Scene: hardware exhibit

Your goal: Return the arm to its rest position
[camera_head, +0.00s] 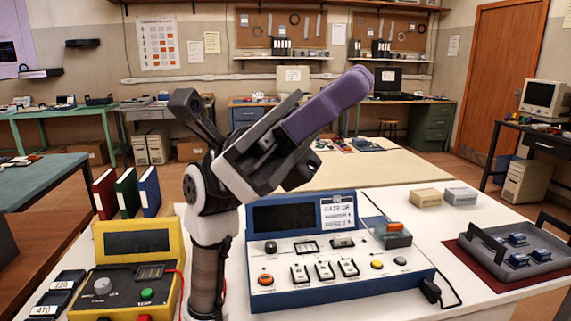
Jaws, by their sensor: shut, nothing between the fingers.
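My arm rises at the front, left of centre, in front of the white table (455,225). Its white and dark forearm stands upright and bends at a round joint. My gripper (335,103), grey with a long purple part, points up and to the right above the blue control panel (330,285). It is shut and empty, clear of the table and of everything on it. The exact fingertips are hard to make out. The arm hides part of the gap between the yellow box and the blue panel.
A yellow box (140,240) with knobs stands left of the arm. Red, green and blue binders (126,193) stand behind it. Dark labelled pieces (58,293) lie at front left. Two small boxes (443,197) and a grey tray (490,265) with blue parts are at right.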

